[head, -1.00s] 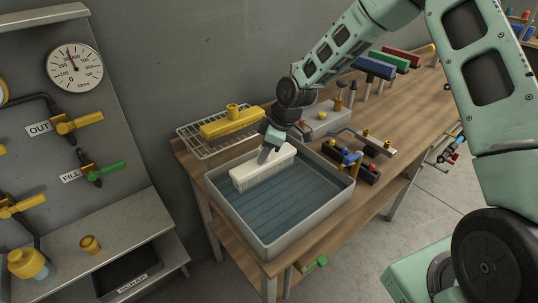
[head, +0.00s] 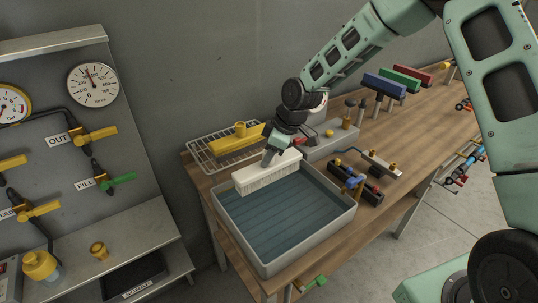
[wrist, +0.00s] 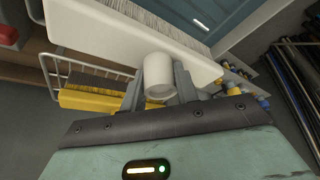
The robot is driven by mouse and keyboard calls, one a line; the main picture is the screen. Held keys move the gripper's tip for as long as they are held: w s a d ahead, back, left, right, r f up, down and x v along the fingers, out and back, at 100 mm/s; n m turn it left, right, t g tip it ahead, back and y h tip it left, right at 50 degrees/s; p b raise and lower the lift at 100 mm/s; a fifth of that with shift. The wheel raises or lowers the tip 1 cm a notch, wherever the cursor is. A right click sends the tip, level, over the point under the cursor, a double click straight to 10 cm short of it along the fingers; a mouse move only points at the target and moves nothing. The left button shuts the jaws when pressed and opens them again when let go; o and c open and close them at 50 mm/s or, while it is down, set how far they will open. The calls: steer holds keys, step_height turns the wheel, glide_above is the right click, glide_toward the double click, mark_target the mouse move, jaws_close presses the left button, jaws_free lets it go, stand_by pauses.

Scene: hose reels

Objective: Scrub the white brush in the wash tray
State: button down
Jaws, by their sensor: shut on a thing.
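The white brush (head: 262,180) is over the back left part of the wash tray (head: 337,222), bristles downward. My gripper (head: 269,158) is shut on the round knob on the brush's back. In the wrist view my gripper's fingers (wrist: 133,92) stand either side of the white knob (wrist: 158,76), and the brush body (wrist: 118,33) spans the top with its bristles pointing away. The tray is grey with a ribbed blue inside. Whether the bristles touch the tray floor I cannot tell.
A yellow brush (head: 236,141) lies on a wire rack (head: 203,158) behind the tray. Blue (head: 384,86), green and red brushes stand farther back. A valve panel (head: 60,175) is at the left.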

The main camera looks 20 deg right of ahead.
step_height(320, 180, up, 12)
steer(key=p, duration=0.8)
steer(key=shift+f, duration=0.2)
steer(key=shift+s, duration=0.1)
